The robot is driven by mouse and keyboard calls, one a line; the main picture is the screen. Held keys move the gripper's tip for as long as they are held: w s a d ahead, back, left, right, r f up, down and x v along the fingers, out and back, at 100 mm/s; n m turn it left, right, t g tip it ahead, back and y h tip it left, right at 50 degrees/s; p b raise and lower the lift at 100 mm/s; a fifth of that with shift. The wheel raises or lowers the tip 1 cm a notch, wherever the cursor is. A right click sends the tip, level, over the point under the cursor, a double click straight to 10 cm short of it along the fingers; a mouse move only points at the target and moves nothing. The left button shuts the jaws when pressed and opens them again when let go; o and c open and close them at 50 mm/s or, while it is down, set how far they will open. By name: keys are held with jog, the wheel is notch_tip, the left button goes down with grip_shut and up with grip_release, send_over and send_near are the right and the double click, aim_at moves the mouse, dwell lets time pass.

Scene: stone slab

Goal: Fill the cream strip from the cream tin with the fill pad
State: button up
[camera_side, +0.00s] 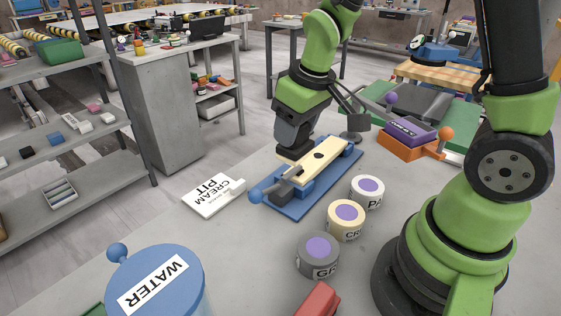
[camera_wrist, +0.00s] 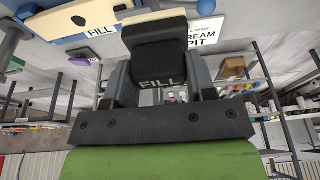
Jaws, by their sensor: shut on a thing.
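The cream strip (camera_side: 322,156) lies on a blue fixture (camera_side: 309,206) with a blue-knobbed lever at its near end. A dark pit shows in the strip's face; the strip also shows at the upper left of the wrist view (camera_wrist: 50,24). The cream tin (camera_side: 346,220) stands right of the fixture, with a purple disc on top. My gripper (camera_side: 293,146) is over the left side of the strip. It is shut on the black fill pad, marked FILL in the wrist view (camera_wrist: 158,62). A pale edge shows at the pad's far end. Whether the pad touches the strip is unclear.
A pale tin (camera_side: 367,193) and a grey tin (camera_side: 318,256) flank the cream tin. A CREAM PIT card (camera_side: 214,195) lies left of the fixture. A blue WATER tub (camera_side: 160,285) and red block (camera_side: 317,299) stand in front. A purple block (camera_side: 405,131) sits on an orange holder behind.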

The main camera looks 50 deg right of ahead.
jog(key=w+d+f, duration=0.1)
jog(key=w+d, duration=0.1)
jog(key=d, duration=0.7)
jog(key=w+d+f, duration=0.2)
jog(key=d, duration=0.8)
jog(key=shift+s+a+f, duration=0.15)
jog(key=shift+f, duration=2.5)
jog(key=shift+f, duration=1)
jog(key=shift+a+r, duration=0.15)
jog(key=shift+a, duration=3.1)
